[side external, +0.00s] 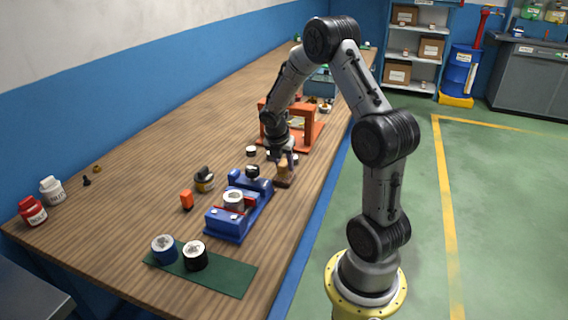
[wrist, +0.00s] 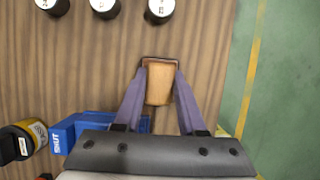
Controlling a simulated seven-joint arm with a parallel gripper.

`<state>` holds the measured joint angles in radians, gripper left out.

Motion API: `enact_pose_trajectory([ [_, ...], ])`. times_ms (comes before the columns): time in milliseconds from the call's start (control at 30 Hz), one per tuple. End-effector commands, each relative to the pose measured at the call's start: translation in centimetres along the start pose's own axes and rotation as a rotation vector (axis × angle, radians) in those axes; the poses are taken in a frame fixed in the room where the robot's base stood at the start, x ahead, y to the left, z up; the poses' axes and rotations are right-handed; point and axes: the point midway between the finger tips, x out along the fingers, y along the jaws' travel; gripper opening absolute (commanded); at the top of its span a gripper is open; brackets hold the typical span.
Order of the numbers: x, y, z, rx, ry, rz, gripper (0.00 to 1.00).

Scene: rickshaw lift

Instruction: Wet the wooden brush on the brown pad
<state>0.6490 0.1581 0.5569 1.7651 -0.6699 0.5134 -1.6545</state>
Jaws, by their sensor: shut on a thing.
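My gripper (wrist: 160,72) is shut on the wooden brush (wrist: 160,88), with one finger on each side of its light wooden body. A dark edge shows at the brush's far end. In the side external view, the brush (side external: 284,170) is upright at or just above the table near its right edge; I cannot tell if it touches the wood. My gripper (side external: 283,158) is directly above it, pointing down.
A blue vise (side external: 212,222) stands close to the brush, left and nearer the camera. An orange frame (side external: 312,134) stands behind. A green mat (side external: 234,277) with two round pots is at the front.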

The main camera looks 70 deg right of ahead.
Motion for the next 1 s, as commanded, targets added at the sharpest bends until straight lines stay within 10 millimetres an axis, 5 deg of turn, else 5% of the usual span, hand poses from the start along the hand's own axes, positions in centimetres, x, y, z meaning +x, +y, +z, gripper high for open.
enact_pose_trajectory([
  [1000, 0.80, 0.03, -0.29, 0.000, -0.001, 0.001, 0.00],
])
